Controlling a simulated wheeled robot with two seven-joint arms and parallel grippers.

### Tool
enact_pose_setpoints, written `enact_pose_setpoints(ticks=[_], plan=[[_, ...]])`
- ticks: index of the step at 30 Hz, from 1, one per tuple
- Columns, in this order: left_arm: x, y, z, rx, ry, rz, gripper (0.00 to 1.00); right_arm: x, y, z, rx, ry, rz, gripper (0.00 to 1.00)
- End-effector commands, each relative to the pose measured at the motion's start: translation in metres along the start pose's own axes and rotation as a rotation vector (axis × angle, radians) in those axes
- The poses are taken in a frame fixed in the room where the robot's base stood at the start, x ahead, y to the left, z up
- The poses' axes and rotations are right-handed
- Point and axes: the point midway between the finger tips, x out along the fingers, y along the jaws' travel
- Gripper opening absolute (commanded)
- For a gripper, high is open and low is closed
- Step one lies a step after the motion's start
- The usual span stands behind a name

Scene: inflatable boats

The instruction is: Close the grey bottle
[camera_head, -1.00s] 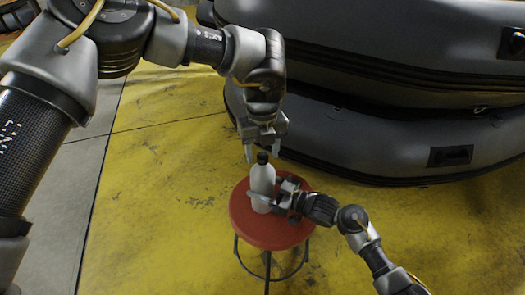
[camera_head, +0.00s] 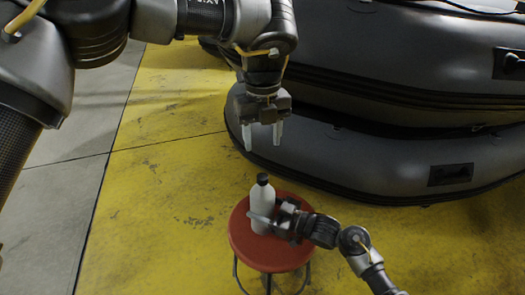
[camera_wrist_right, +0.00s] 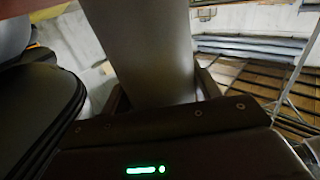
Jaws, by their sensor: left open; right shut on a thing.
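The grey bottle (camera_head: 262,203) stands upright on a red round stool (camera_head: 240,236), with a black cap (camera_head: 262,179) on its top. How tightly the cap sits cannot be told. My right gripper (camera_head: 264,220) is shut on the bottle's body from the right side. In the right wrist view the bottle (camera_wrist_right: 145,50) rises as a grey column between the fingers. My left gripper (camera_head: 263,146) is open and empty, pointing down, above the cap and clear of it.
Large grey inflatable boats (camera_head: 400,150) are stacked behind and to the right of the stool. The yellow floor (camera_head: 150,210) around the stool is clear, with grey concrete (camera_head: 50,190) at the left.

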Motion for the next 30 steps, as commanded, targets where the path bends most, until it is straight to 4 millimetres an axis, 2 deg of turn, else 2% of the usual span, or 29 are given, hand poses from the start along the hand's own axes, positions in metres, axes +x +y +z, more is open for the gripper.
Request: enact_pose_setpoints(ticks=[4,12,13,18,26,30], plan=[[-0.0076,-0.0003,0.0,0.001,0.0,-0.001,0.52,0.0,0.0,0.0001,0.0,0.0,0.0,0.0],[-0.0083,-0.0002,-0.0001,0.001,0.0,-0.001,0.52,0.0,0.0,0.0,0.0,0.0,0.0,0.0],[-0.0083,-0.0002,-0.0001,0.001,0.0,-0.001,0.52,0.0,0.0,0.0,0.0,0.0,0.0,0.65],[-0.0081,-0.0001,-0.0002,0.001,0.0,-0.001,0.52,0.0,0.0,-0.0001,0.0,0.0,0.0,0.87],[-0.0082,-0.0001,-0.0002,0.001,0.0,-0.001,0.52,-0.0004,0.0001,-0.0001,0.0,0.0,0.0,0.88],[-0.0105,-0.0001,-0.0001,0.001,0.0,-0.001,0.52,-0.0094,0.0008,-0.0003,-0.001,-0.001,0.002,0.88]])
